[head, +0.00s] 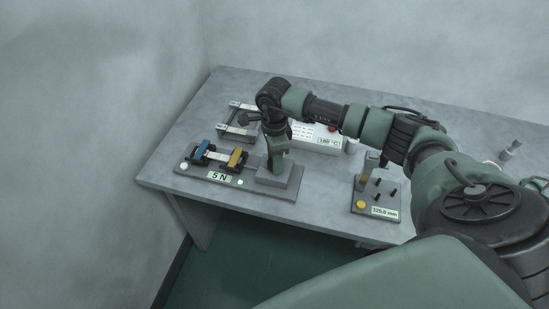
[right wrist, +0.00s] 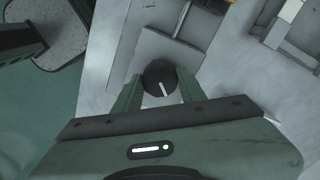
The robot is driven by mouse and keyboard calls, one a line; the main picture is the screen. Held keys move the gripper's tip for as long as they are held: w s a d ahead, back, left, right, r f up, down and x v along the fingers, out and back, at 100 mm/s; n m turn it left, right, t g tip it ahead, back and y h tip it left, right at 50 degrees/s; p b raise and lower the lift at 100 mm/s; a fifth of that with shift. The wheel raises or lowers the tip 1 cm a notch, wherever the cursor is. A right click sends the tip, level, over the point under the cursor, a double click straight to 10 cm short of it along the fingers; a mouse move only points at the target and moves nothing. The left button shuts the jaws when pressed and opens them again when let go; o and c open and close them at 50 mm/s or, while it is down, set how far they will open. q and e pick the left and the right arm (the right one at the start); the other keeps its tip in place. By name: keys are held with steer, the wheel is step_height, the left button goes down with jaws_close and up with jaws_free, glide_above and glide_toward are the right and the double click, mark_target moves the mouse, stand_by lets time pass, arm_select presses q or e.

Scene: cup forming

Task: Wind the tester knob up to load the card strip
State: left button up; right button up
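The tester (head: 197,172) stands at the table's left front, with a blue clamp (head: 202,149), an orange clamp (head: 236,158) and a display reading 5 N (head: 219,177). The pale card strip (head: 219,155) spans between the clamps. My right gripper (head: 277,152) points down over the grey block at the tester's right and hides the knob in the head view. In the right wrist view the round black knob (right wrist: 159,78), with a white mark pointing down and slightly right, sits between the fingertips (right wrist: 160,85), which appear to touch both its sides. My left gripper is out of view.
A metal frame (head: 238,133) lies behind the tester. A white box reading 180 °C (head: 318,146) stands behind my right forearm. A gauge plate reading 125.0 mm (head: 384,211) with a yellow button stands right of the knob block. Bare tabletop (head: 325,200) lies between.

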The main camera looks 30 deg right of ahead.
jaws_close()
steer(key=shift+m, duration=0.3)
steer(key=shift+m+b, duration=0.75)
steer(key=shift+m, duration=0.35)
steer(key=shift+m+b, duration=0.55)
steer(key=shift+m, duration=0.95)
steer(key=o, duration=1.1)
jaws_free()
